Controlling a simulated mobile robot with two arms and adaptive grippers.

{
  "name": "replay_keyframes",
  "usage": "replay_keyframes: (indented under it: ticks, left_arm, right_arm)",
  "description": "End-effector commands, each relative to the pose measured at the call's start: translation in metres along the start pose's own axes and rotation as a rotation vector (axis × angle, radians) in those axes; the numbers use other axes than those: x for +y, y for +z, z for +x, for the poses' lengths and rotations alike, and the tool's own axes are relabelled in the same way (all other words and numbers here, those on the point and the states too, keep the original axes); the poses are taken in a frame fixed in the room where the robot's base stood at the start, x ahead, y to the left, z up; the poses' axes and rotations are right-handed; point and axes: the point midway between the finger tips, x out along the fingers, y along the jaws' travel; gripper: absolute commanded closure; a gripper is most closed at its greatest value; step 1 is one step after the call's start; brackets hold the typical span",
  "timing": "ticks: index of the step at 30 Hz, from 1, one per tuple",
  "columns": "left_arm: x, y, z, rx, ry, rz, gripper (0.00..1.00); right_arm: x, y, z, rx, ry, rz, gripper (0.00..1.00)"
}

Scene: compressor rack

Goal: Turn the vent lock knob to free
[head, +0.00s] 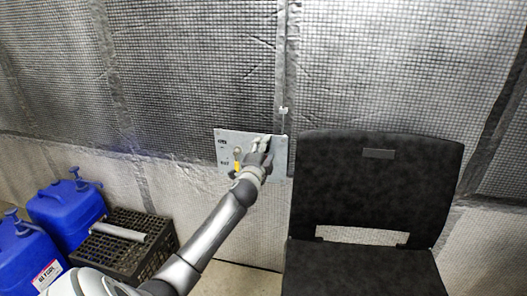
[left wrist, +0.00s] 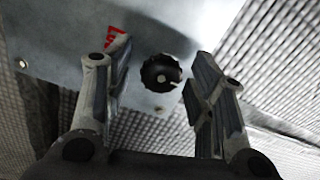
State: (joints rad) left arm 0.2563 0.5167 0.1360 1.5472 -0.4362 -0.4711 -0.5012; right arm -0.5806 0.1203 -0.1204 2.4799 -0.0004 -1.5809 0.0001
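The vent lock knob (left wrist: 161,73) is a round black ribbed knob with a small pale mark near its lower right. It sits on a grey metal panel (head: 224,139) on the quilted wall. A red label shows beside it in the left wrist view. My left gripper (head: 262,143) is at the panel's right part and hides the knob in the head view. In the left wrist view its two fingers (left wrist: 158,90) are apart, one on each side of the knob, with gaps between. My right gripper is in neither view.
A black chair (head: 377,190) stands right of the panel. Blue jerrycans (head: 66,208) and a black crate (head: 165,238) are on the floor at the left. A yellow part (head: 237,166) shows on the panel left of my gripper.

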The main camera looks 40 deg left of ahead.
Motion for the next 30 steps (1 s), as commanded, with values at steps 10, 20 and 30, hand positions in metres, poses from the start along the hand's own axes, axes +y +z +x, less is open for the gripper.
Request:
replay_keyframes:
  ticks: [10,20,30]
  left_arm:
    - [0.0,0.0,-0.002,0.001,0.0,0.001,0.47]
    - [0.001,0.0,-0.048,0.002,0.001,0.001,0.47]
    - [0.001,0.0,-0.106,0.001,0.001,0.0,0.47]
  right_arm:
    - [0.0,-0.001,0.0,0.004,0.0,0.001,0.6]
    - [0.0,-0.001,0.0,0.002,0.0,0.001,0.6]
    - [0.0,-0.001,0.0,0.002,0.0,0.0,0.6]
